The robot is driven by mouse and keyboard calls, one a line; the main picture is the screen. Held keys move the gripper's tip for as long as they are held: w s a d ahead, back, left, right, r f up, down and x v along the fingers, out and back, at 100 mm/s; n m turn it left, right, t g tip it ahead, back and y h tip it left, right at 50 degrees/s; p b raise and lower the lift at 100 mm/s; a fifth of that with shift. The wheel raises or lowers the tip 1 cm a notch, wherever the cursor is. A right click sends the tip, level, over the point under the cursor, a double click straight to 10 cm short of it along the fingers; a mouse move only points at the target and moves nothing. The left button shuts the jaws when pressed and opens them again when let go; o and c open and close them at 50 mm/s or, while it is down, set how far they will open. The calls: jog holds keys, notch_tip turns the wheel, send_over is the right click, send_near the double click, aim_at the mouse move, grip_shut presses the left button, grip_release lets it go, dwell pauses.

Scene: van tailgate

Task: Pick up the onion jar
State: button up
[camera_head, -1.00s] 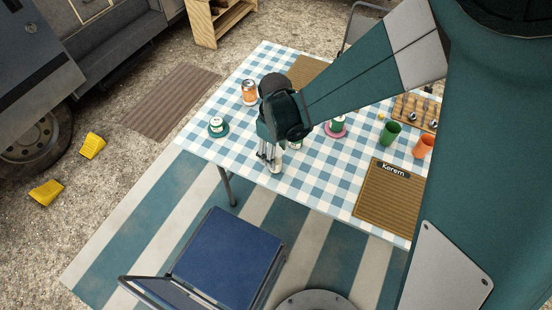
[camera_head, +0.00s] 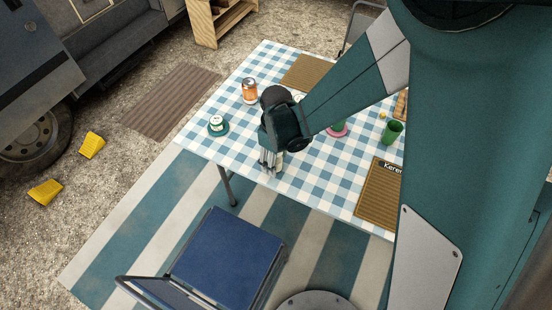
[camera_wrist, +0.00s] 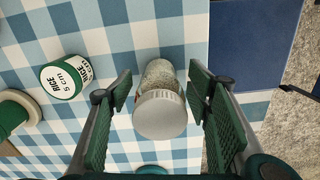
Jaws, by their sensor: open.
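A glass jar with a pale grey lid (camera_wrist: 161,114) and light, speckled contents stands between my fingers in the wrist view. I see no label on it, so I cannot confirm that it is the onion jar. My gripper (camera_head: 271,165) is low over the near edge of the checked table (camera_head: 318,180), where its fingers hide most of this jar in the head view. In the wrist view my gripper (camera_wrist: 164,95) is open, with one finger on each side of the jar and gaps visible between.
A tin marked RICE (camera_wrist: 66,78) is left of the jar in the wrist view. A green cup (camera_head: 391,132) is farther right. A blue chair (camera_head: 228,258) is close to the near edge.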

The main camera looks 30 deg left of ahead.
jog(key=c, duration=1)
jog(key=shift+c, duration=0.2)
jog(key=shift+r, duration=0.15)
jog(key=shift+r+p, duration=1.1)
jog(key=shift+r, duration=3.75)
